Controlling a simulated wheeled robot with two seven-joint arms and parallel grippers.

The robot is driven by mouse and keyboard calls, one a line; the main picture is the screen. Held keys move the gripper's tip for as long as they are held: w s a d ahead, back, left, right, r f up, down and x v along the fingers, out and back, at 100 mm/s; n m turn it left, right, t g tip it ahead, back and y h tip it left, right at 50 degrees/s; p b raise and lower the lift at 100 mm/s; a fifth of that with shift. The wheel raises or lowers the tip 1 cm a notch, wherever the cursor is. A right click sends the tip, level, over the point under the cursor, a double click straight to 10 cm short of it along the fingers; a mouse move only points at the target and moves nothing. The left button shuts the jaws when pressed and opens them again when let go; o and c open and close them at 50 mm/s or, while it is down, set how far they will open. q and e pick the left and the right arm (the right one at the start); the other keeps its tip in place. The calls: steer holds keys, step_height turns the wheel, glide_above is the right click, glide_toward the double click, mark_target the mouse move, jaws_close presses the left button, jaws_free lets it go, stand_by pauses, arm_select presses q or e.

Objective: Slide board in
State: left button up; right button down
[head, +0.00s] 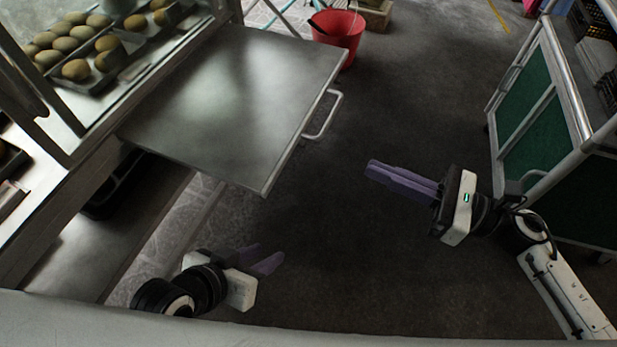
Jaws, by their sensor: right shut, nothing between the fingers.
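The board (230,100) is a flat grey metal sheet that sticks out from the stall counter toward the middle of the floor. A pale bar handle (325,115) is fixed to its right edge. My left gripper (269,251) is below the board's near corner in the picture, apart from it, with its two purple fingers spread and nothing between them. My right gripper (370,168) is over the floor to the right of the handle. Its purple fingers are together, empty, and point left toward the handle without touching it.
Trays of round buns (75,68) stand on the counter at the upper left. A red bucket (338,38) stands on the floor behind the board. A green-panelled metal cart (527,92) is at the right. The dark floor between board and cart is clear.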

mark_target(290, 150)
steer(key=w+a, duration=0.1)
steer(key=a, duration=0.3)
steer(key=w+a+f+n, duration=0.1)
steer(key=a, duration=0.4)
steer(key=w+a+n+g+b, duration=0.1)
steer(key=a, duration=0.3)
steer(key=shift+w+a+f, duration=0.15)
steer(key=shift+w+f, duration=0.05)
steer(key=shift+w, duration=0.2)
steer(key=shift+a, duration=0.1)
